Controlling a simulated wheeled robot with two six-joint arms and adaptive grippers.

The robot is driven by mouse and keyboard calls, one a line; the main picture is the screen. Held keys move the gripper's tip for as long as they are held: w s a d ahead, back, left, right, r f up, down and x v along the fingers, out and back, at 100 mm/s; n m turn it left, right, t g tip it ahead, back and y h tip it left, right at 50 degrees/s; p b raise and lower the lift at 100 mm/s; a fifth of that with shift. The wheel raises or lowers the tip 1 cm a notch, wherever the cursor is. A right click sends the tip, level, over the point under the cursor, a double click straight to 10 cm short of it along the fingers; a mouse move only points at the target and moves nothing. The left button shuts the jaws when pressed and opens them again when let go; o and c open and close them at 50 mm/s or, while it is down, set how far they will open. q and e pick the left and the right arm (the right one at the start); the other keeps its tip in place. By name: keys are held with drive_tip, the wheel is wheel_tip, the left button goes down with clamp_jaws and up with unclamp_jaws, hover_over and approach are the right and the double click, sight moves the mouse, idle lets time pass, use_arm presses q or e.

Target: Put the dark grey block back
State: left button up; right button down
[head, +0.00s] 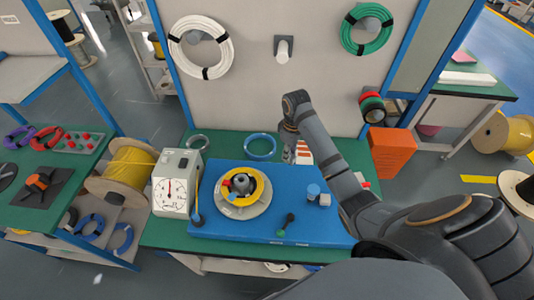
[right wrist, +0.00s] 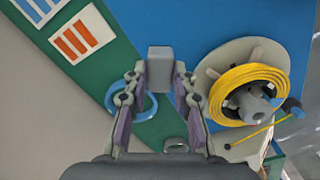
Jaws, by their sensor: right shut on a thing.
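A grey block (right wrist: 160,60) is between the fingertips of my right gripper (right wrist: 159,75) in the right wrist view. The gripper is shut on it. In the head view my right gripper (head: 290,150) points down over the back of the green table, behind the blue board (head: 215,172); the block it holds cannot be made out there. A small grey block (head: 325,200) stands on the blue board beside a blue cylinder (head: 313,191). My left gripper is not in view.
A reel with yellow cable (head: 262,190) sits on the board, with a dial gauge (head: 175,184) to its left. A blue cable ring (head: 261,146) and a grey ring (head: 198,143) lie behind the board.

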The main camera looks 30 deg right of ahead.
drive_tip(key=s+d+n+b, duration=0.1)
drive_tip(key=s+b, duration=0.1)
drive_tip(key=s, duration=0.3)
drive_tip(key=w+d+f+b, duration=0.1)
drive_tip(key=w+f+b, duration=0.1)
drive_tip(key=w+f, duration=0.1)
drive_tip(key=w+d+f+b, duration=0.1)
drive_tip(key=w+f+b, duration=0.1)
drive_tip(key=w, duration=0.3)
drive_tip(key=w+d+f+b, duration=0.2)
drive_tip(key=w+f+b, duration=0.1)
drive_tip(key=w, duration=0.2)
drive_tip(key=shift+f, duration=0.35)
drive_tip(key=shift+w+d+f+b, duration=0.1)
drive_tip(key=shift+w+f+b, duration=0.25)
drive_tip(key=shift+f, duration=0.4)
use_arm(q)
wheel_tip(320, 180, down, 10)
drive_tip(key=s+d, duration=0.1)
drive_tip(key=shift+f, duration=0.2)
use_arm(e)
drive_tip(key=shift+f, duration=1.35)
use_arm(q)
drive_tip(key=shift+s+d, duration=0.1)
use_arm(e)
drive_tip(key=c, duration=1.1)
unclamp_jaws()
drive_tip(key=shift+f, duration=0.15)
